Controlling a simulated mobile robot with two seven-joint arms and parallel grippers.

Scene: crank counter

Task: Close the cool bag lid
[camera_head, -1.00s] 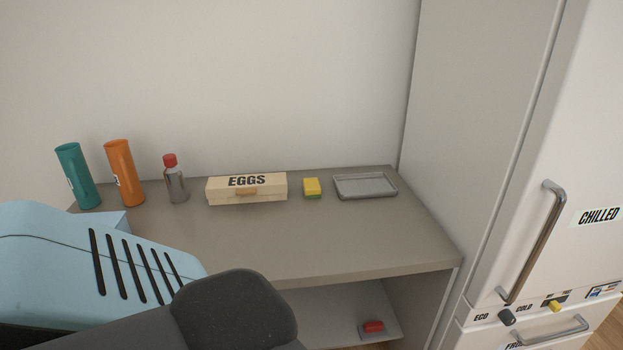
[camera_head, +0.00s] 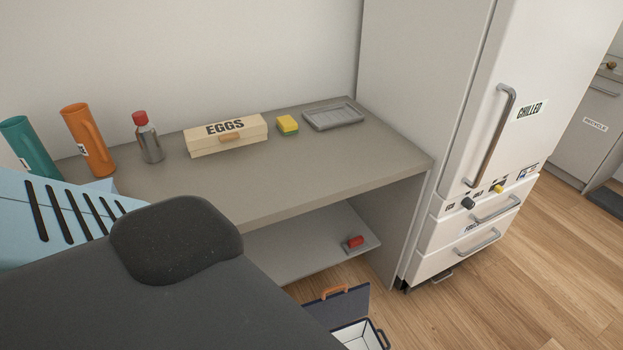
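The cool bag (camera_head: 362,336) stands on the wooden floor in front of the counter, at the bottom edge of the camera_head view. Its dark blue lid (camera_head: 345,304) with an orange handle (camera_head: 333,292) is raised, and the pale inside shows. The lower part of the bag is cut off by the picture edge and my dark arm. My arm crosses the lower left of the view. Neither gripper's fingers show.
The counter (camera_head: 310,172) holds a teal bottle (camera_head: 30,150), an orange bottle (camera_head: 88,140), a red-capped shaker (camera_head: 148,140), an egg box (camera_head: 226,136), a sponge (camera_head: 288,125) and a tray (camera_head: 333,116). A fridge (camera_head: 450,130) stands right. Floor beside it (camera_head: 530,270) is clear.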

